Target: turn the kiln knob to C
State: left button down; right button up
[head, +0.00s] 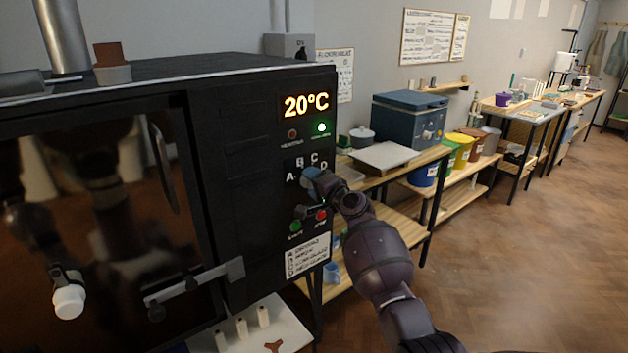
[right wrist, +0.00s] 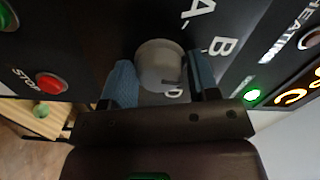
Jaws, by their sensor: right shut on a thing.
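The black kiln (head: 250,140) fills the left of the head view. Its control panel has the letters A, B, C and D in an arc around the knob. My right gripper (head: 312,183) is at the panel just below these letters and covers most of the knob. In the right wrist view the round grey knob (right wrist: 160,65) sits between the two blue fingers of my right gripper (right wrist: 163,82), which is shut on it. A and B show there; another letter is partly hidden below the knob. A small dark mark shows on the knob's lower edge; I cannot tell which letter it points to. My left gripper is out of view.
The display (head: 305,105) reads 20°C, with a lit green lamp (head: 321,127) below it. A green button (head: 295,227) and a red stop button (head: 321,215) sit close below my right gripper. A wooden bench (head: 400,170) stands to the right; the floor beyond is clear.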

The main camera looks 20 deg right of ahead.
jog(key=m+p, duration=0.1)
jog(key=m, duration=0.1)
jog(key=shift+m, duration=0.4)
dwell(0.4)
jog(key=o, duration=0.8)
jog(key=shift+c, duration=0.2)
